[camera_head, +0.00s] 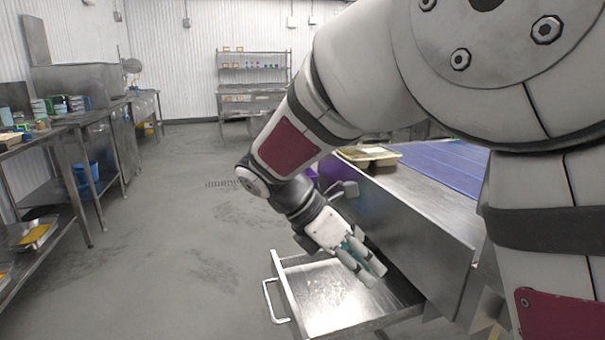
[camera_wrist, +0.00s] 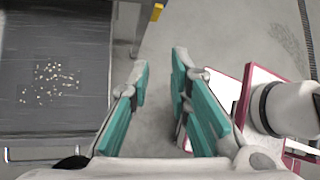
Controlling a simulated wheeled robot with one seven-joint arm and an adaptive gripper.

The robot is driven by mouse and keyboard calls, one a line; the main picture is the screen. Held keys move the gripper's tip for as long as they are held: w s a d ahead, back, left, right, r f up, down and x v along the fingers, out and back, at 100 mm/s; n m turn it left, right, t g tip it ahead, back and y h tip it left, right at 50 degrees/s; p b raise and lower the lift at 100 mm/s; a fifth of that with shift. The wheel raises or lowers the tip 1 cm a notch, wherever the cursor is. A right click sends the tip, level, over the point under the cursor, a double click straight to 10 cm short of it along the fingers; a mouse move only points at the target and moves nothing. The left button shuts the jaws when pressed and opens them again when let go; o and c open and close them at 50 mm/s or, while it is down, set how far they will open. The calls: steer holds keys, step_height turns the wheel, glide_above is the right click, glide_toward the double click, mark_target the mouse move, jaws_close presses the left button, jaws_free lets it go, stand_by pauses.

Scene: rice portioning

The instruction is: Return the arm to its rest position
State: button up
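My gripper (camera_head: 362,268) hangs at the end of my bent arm, pointing down to the right, and overlaps the open drawer in the head view. In the wrist view my gripper (camera_wrist: 160,74) has its two teal-padded fingers apart. Nothing is held between them, and grey floor shows through the gap. The metal drawer (camera_head: 305,285) is pulled out below the counter; it also shows left of the fingers in the wrist view (camera_wrist: 90,112). Small pale grains (camera_wrist: 50,84) lie scattered on its bottom.
The metal counter (camera_head: 420,205) with a blue-purple surface (camera_head: 445,165) and a beige tray (camera_head: 370,154) stands right of my forearm. The drawer handle (camera_head: 270,300) sticks out leftward. Work tables (camera_head: 85,115) line the left wall. The floor (camera_head: 185,240) between is clear.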

steer(key=s+d+r+m+g+y, duration=0.1)
steer(key=s+d+r+m+y, duration=0.15)
steer(key=s+d+m, duration=0.45)
steer(key=s+d+r+m+y, duration=0.25)
steer(key=s+m, duration=0.25)
steer(key=s, duration=0.5)
steer(key=s+f+m+t+y, duration=0.2)
steer(key=s+f+m+y, duration=0.15)
steer(key=s+m, duration=0.85)
step_height(320, 180, up, 24)
steer(key=n+t+p, duration=0.1)
steer(key=t+p, duration=0.2)
steer(key=p, duration=1.9)
steer(key=shift+s+a+n, duration=0.2)
steer(key=shift+n, duration=0.1)
